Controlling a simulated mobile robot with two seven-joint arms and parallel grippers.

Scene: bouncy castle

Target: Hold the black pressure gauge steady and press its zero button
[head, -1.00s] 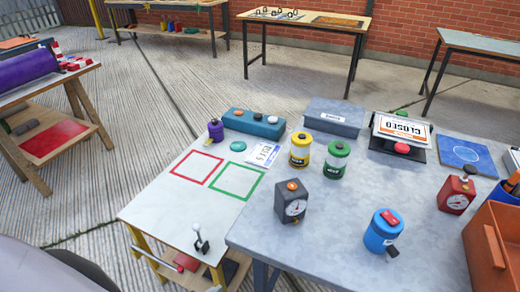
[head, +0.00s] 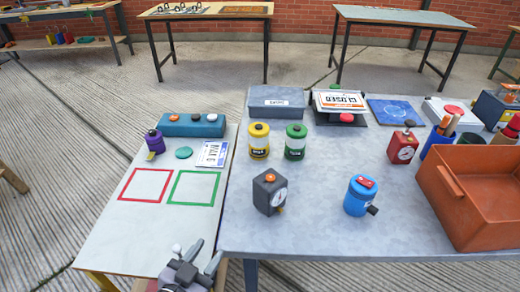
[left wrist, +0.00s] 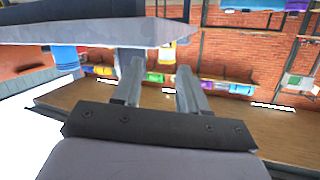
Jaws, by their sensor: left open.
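The black pressure gauge (head: 269,195) stands upright on the grey tabletop (head: 310,225), left of its middle. It has an orange button (head: 270,178) on top and a white dial facing front right. My left gripper (head: 208,258) is at the bottom of the head view, below and left of the gauge, near the front edge of the white table. It is open and empty, apart from the gauge. The left wrist view shows its two spread fingers (left wrist: 160,90) with nothing between them and a table edge close above. My right gripper is not in view.
A blue canister (head: 361,196) stands right of the gauge; yellow (head: 259,141) and green (head: 295,142) canisters stand behind it. A red gauge (head: 403,146) and an orange bin (head: 468,196) are at right. The white table (head: 120,222) has red and green outlined squares.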

